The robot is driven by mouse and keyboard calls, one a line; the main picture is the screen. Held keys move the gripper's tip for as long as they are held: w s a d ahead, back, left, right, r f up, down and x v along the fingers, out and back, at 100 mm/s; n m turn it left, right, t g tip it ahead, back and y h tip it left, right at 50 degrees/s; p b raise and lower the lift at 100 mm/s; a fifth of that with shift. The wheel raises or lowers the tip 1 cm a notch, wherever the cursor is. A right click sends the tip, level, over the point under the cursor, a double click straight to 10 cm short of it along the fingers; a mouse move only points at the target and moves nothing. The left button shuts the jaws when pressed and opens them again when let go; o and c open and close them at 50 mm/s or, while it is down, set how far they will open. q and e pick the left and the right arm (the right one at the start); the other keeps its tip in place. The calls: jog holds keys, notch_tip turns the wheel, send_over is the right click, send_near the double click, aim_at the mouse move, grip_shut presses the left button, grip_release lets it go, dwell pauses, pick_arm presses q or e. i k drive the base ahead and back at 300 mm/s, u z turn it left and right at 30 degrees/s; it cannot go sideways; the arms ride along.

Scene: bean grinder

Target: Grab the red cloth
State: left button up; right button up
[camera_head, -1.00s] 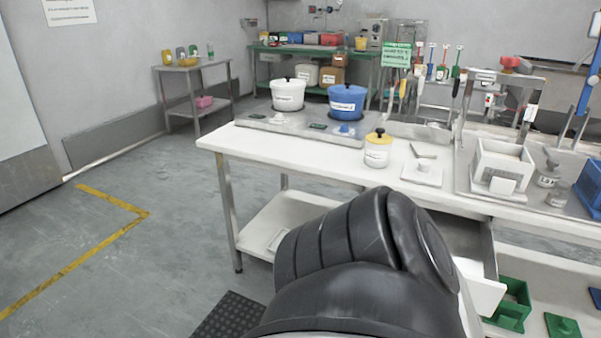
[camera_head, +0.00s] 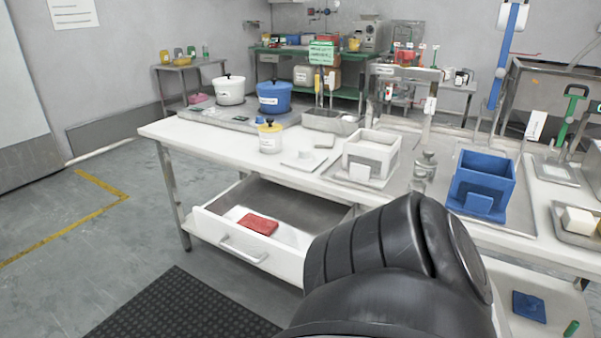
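The red cloth (camera_head: 258,224) lies folded flat inside an open white drawer (camera_head: 228,240) under the white table. It is near the drawer's front left part, on a white surface. The drawer is pulled out toward me, with a handle on its front. Neither of my grippers shows in the head view. A large black part of my own arm fills the lower right and hides the drawer's right end.
The white table (camera_head: 200,142) carries a white pot (camera_head: 229,90), a blue pot (camera_head: 274,98), a yellow-lidded jar (camera_head: 270,138), a white bin (camera_head: 371,153) and a blue bin (camera_head: 481,180). A dark mat (camera_head: 180,312) lies on the floor before the drawer. Floor at left is clear.

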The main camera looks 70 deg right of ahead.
aim_at(264, 227)
jog(key=k, duration=0.1)
jog(key=z, duration=1.55)
